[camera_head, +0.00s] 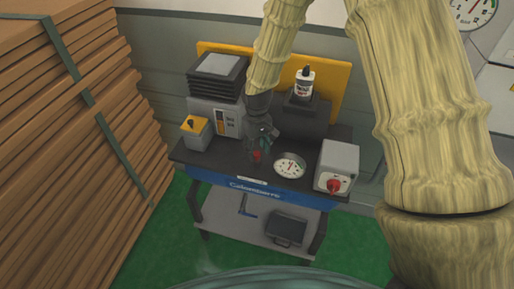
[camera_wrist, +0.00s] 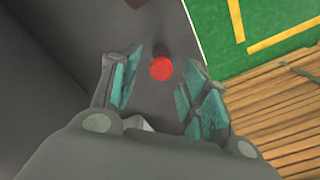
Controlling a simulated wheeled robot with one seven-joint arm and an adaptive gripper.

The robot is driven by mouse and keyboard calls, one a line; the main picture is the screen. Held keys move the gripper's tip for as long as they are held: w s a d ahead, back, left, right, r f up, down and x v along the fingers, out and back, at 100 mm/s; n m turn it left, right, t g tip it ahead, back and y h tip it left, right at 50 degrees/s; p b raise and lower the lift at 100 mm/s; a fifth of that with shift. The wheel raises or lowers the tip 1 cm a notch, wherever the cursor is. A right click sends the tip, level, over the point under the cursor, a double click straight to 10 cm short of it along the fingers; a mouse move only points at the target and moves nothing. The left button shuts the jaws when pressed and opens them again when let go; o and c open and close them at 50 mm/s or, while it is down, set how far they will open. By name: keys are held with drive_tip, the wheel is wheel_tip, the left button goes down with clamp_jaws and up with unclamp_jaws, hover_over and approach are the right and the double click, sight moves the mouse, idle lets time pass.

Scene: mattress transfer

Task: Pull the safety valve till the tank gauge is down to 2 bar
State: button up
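My gripper (camera_head: 262,143) points down over the black bench, its fingers just above a small red part (camera_head: 257,156). In the wrist view, a round red knob (camera_wrist: 161,68), likely the safety valve's pull, shows between the tips of my gripper (camera_wrist: 162,82). The fingers with teal pads are apart, with a gap on both sides of the knob. I cannot tell how far down the tips reach. A round white gauge (camera_head: 289,166) with a red needle sits right of my gripper; its reading is too small to tell.
A grey box with a red rotary switch (camera_head: 334,186) stands right of the gauge. A white bottle (camera_head: 304,83) stands behind my gripper. A grey unit (camera_head: 215,112) and a yellow-topped box (camera_head: 195,132) are left. A larger BAR gauge (camera_head: 470,10) hangs at upper right. Stacked boards (camera_head: 70,150) fill the left.

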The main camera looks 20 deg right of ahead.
sight(257, 153)
wheel_tip(257, 153, up, 12)
idle(0.9)
idle(0.4)
